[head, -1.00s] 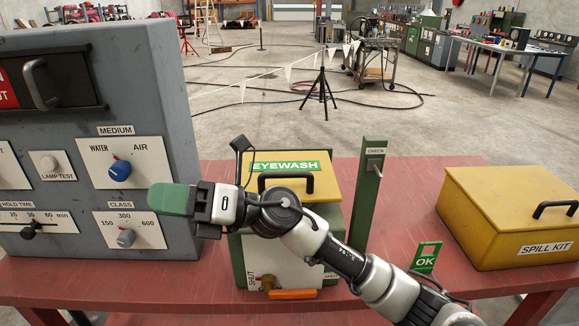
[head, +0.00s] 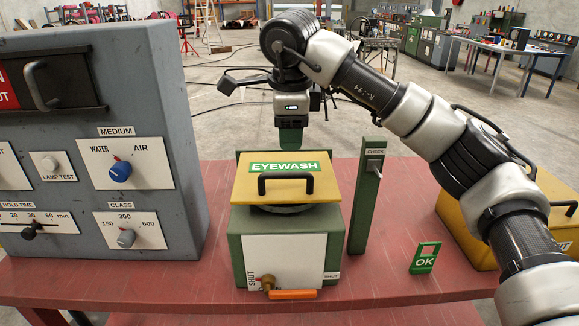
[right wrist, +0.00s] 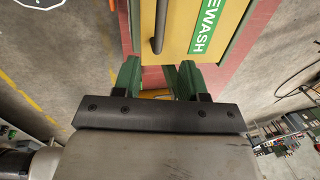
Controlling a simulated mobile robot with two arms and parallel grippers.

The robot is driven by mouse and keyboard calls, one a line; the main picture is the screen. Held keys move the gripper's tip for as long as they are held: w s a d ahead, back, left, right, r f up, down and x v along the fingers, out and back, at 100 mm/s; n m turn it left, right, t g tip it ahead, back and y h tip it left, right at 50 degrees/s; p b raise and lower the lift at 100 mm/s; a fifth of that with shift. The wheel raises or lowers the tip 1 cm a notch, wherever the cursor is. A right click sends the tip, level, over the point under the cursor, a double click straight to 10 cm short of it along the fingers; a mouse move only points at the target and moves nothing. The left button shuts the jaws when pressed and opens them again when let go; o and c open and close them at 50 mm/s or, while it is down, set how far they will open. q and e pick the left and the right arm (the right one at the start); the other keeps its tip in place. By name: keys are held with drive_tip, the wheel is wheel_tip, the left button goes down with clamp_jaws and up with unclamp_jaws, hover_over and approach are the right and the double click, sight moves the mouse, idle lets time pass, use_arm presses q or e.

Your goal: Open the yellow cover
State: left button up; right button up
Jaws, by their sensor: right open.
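The yellow cover (head: 240,190) lies on top of the green eyewash box (head: 236,250). It carries an EYEWASH label and a black handle (head: 286,178) near its front edge. A dark rounded part shows just under the front edge. My right gripper (head: 290,142) points down above and behind the cover's back edge; the head view does not show clearly how far apart they are. In the right wrist view the green fingers (right wrist: 160,80) are spread with nothing between them, and the yellow cover (right wrist: 180,20) and its handle (right wrist: 159,25) lie beyond. My left gripper is out of view.
A grey control panel (head: 100,215) stands close at left. A green CHECK post (head: 366,200) stands right of the box, with an OK sign (head: 425,258) nearby. The yellow spill kit (head: 452,208) is partly behind my right arm. An orange-handled valve (head: 292,294) is at the box front.

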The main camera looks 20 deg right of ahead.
sight(290, 172)
drive_tip(key=f, duration=0.3)
drive_tip(key=w+f+p, duration=0.1)
drive_tip(key=f, duration=0.5)
drive_tip(key=shift+w+d+p, duration=0.25)
drive_tip(key=shift+w+p, duration=0.1)
drive_tip(key=shift+p, duration=0.05)
drive_tip(key=shift+c, duration=0.3)
clamp_jaws()
